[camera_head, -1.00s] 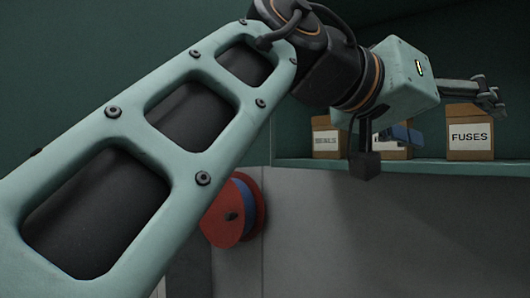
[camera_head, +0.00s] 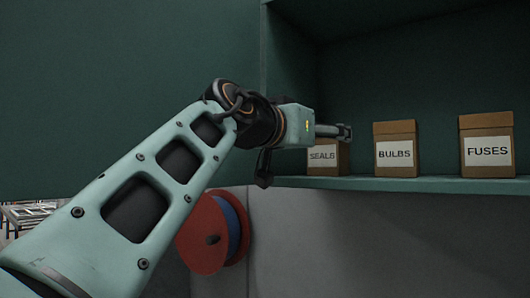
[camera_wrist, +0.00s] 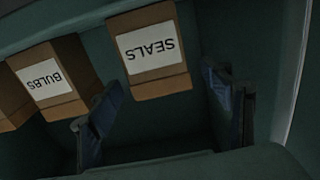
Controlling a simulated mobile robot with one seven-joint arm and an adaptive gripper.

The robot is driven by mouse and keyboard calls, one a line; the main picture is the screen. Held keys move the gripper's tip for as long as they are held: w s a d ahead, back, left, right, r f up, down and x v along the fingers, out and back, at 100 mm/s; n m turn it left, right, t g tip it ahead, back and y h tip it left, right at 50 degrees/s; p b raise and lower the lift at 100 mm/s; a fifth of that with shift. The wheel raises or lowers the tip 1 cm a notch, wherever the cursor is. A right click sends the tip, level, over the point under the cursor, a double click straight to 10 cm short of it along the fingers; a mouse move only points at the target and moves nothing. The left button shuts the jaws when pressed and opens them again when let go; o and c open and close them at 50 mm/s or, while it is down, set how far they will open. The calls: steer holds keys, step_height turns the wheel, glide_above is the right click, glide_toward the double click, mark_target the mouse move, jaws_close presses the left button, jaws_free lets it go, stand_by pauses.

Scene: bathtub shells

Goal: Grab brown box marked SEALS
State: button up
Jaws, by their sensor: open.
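The brown box marked SEALS (camera_head: 323,166) stands upright at the left end of the green shelf in the head view, its upper part hidden behind my gripper. My gripper (camera_head: 343,133) reaches across in front of it from the left. In the wrist view the SEALS box (camera_wrist: 150,84) appears upside down, with its white label facing the camera. My open gripper (camera_wrist: 165,115) shows there as two dark blue fingers, spread wide, with nothing held. The box lies beyond the fingers and, in the picture, between and above them. Whether either finger touches it I cannot tell.
On the green shelf (camera_head: 430,186), a box marked BULBS (camera_head: 395,166) and a box marked FUSES (camera_head: 486,161) stand right of SEALS, with gaps between. BULBS (camera_wrist: 62,101) is close to my finger in the wrist picture. A red reel (camera_head: 203,236) hangs below, left.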

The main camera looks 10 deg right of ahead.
steer(key=x, duration=0.4)
steer(key=shift+w+d+f+p, duration=0.25)
steer(key=shift+d+p, duration=0.1)
steer(key=shift+p, duration=0.05)
steer(key=c, duration=1.5)
